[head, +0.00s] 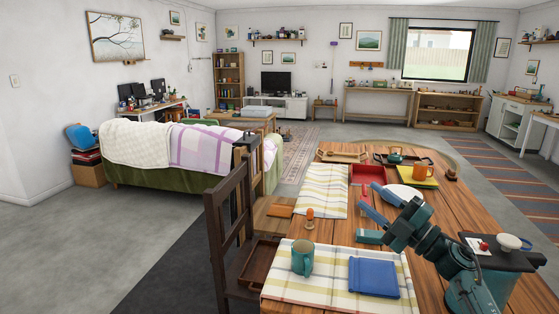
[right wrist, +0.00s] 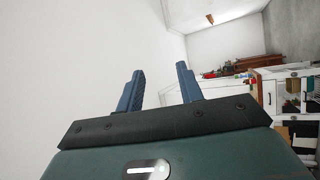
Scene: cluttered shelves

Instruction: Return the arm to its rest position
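My right arm (head: 430,243) is teal and comes in from the lower right in the head view, reaching over the wooden table. Its gripper (head: 367,191) has two blue fingers, spread apart, pointing up and to the left. In the right wrist view the gripper (right wrist: 160,70) shows both fingers apart with only white wall behind the gap. It holds nothing. My left arm and gripper are not in view.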

